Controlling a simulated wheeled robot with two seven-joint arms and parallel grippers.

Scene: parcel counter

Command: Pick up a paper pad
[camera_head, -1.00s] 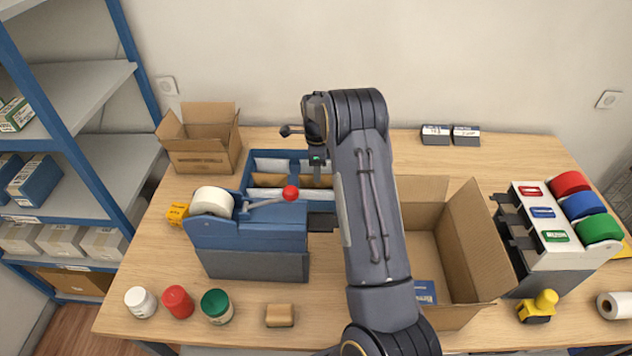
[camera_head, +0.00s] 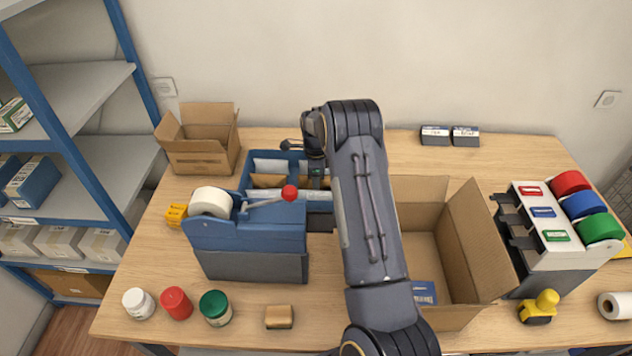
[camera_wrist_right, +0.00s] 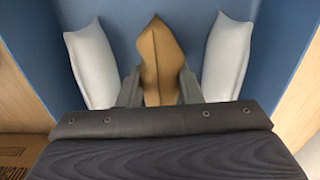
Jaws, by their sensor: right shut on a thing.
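A blue divided bin (camera_head: 244,172) stands behind the tape machine and holds white and brown paper pads. My right gripper (camera_head: 316,190) reaches down into the bin from above. In the right wrist view, the gripper (camera_wrist_right: 160,92) is shut on a brown paper pad (camera_wrist_right: 160,55), one finger on each side. A white pad (camera_wrist_right: 91,62) stands to the left of it and another white pad (camera_wrist_right: 228,55) to the right, both apart from the held pad. The pad's lower part is hidden by the gripper body. My left gripper is not in view.
The blue tape machine (camera_head: 250,235) with its red-knobbed lever stands just in front of the bin. An open carton (camera_head: 470,250) is right of my arm, holding a blue item (camera_head: 424,292). A smaller carton (camera_head: 200,150) stands back left.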

